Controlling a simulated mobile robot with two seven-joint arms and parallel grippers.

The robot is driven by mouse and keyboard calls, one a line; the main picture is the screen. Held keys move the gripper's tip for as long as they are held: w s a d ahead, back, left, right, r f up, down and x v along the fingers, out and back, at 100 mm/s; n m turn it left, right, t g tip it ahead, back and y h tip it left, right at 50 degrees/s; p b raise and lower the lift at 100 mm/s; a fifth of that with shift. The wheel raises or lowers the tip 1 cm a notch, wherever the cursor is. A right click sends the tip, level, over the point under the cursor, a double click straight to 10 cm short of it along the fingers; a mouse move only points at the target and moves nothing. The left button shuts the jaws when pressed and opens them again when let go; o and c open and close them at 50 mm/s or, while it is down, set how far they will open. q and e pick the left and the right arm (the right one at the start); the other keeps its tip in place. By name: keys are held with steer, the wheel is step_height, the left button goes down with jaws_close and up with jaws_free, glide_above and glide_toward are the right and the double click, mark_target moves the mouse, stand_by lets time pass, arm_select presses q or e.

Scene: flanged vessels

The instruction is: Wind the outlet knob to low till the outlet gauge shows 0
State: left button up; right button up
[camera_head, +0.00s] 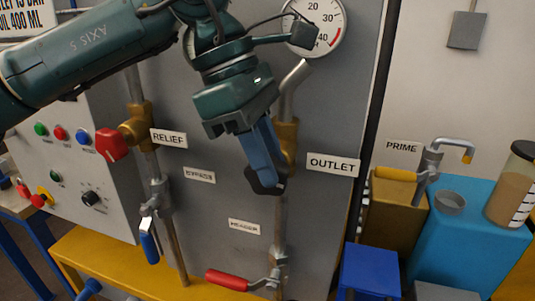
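The OUTLET label (332,165) is on the grey panel, right of a brass valve body (287,138) on a vertical pipe. The outlet knob is not clearly seen; my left gripper covers the area in front of this valve. My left gripper (266,183) points down, with blue fingers and dark tips close together just left of the pipe. Whether it holds anything cannot be told. A round white gauge (328,18) at the top shows 20, 30 and 40 with a red band; my arm hides its left part and I see no needle reading. My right gripper is not in view.
A red RELIEF knob (111,145) is on the left pipe. A blue-handled lever (149,242) and a red-handled lever (228,280) stick out lower down. A yellow-handled PRIME lever (395,174), blue tank (468,235) and jar (515,185) stand at right.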

arm_select(q)
jaws_close()
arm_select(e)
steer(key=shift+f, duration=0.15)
arm_select(q)
steer(key=shift+w+a+f+h+b, duration=0.1)
steer(key=shift+a+f+h+b, duration=0.1)
steer(key=shift+h+b, duration=0.55)
steer(key=shift+g+b, duration=0.3)
steer(key=shift+b, duration=0.15)
steer(key=shift+w+a+f+h+b, duration=0.1)
steer(key=shift+a+h+b, duration=0.1)
steer(key=shift+h+b, duration=0.65)
steer(key=shift+a+g+h+b, duration=0.2)
steer(key=shift+g+h+b, duration=0.3)
steer(key=shift+h+b, duration=0.5)
steer(key=shift+w+a+g+h+b, duration=0.15)
steer(key=shift+g+h+b, duration=0.15)
steer(key=shift+h+b, duration=0.45)
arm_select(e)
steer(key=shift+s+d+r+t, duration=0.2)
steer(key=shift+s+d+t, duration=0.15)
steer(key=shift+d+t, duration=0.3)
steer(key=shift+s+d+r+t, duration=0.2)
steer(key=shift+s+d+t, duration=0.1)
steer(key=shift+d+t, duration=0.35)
